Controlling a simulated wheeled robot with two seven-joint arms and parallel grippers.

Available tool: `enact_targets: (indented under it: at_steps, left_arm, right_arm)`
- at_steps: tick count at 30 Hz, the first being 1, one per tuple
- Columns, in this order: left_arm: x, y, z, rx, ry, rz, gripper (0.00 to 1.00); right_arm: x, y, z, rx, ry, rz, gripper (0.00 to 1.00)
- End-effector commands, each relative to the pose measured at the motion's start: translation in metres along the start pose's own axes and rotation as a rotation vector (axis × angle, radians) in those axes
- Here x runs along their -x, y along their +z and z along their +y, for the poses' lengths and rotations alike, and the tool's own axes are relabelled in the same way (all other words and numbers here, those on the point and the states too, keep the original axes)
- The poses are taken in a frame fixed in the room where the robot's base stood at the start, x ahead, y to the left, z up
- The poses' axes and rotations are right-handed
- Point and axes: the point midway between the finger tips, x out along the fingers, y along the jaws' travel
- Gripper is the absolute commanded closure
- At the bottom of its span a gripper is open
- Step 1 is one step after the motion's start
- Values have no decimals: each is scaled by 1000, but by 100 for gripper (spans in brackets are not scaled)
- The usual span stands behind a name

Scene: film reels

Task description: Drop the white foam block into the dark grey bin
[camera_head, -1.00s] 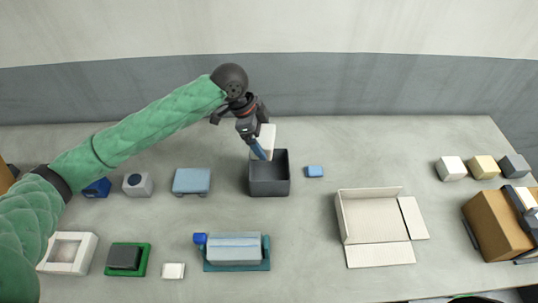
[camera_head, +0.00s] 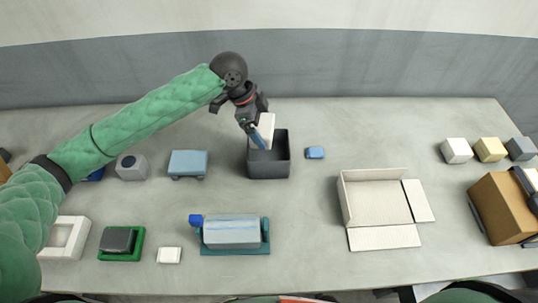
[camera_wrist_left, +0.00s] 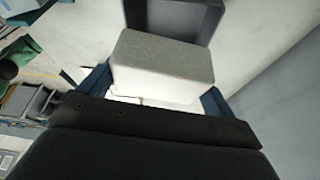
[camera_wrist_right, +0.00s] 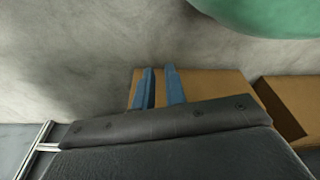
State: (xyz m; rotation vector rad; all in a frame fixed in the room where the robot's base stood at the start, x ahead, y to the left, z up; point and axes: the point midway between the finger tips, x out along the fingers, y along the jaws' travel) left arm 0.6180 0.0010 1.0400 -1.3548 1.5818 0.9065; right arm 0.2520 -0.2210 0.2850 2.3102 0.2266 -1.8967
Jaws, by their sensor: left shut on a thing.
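The white foam block (camera_head: 267,124) is held tilted in my left gripper (camera_head: 261,140), over the back part of the dark grey bin (camera_head: 269,172). In the left wrist view the block (camera_wrist_left: 162,68) sits between the blue fingers, with part of the bin (camera_wrist_left: 172,18) beyond it. The head view does not show clearly whether the block's lower end is inside the bin's rim. In the right wrist view my right gripper (camera_wrist_right: 160,86) has its blue fingers close together with a narrow gap and nothing seen between them.
A small blue block (camera_head: 315,153) lies right of the bin, and a blue-grey box (camera_head: 188,163) stands left. An open white carton (camera_head: 378,200) is at the right. A brown cardboard box (camera_head: 500,210) is at the far right. The bench between bin and carton is mostly clear.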

Motion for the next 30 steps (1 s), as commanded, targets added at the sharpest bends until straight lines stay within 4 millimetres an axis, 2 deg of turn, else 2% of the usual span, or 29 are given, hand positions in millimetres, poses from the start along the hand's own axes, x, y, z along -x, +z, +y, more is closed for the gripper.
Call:
enact_targets:
  at_steps: [6, 19, 20, 21, 30]
  left_arm:
    - [-10, 4, 0, 0, 0, 0, 31]
    - [-11, 5, 0, 0, 0, 0, 31]
    - [-11, 5, 0, 0, 0, 0, 8]
    - [-11, 5, 0, 0, 0, 0, 0]
    - [-9, 5, 0, 0, -1, 0, 0]
  right_arm:
    - [10, -14, -5, -6, -6, -8, 87]
    - [16, -18, -7, -8, -8, -14, 87]
    - [16, -18, -7, -8, -8, -14, 87]
    - [16, -18, -7, -8, -8, -14, 87]
    - [14, -16, -5, -8, -7, -17, 87]
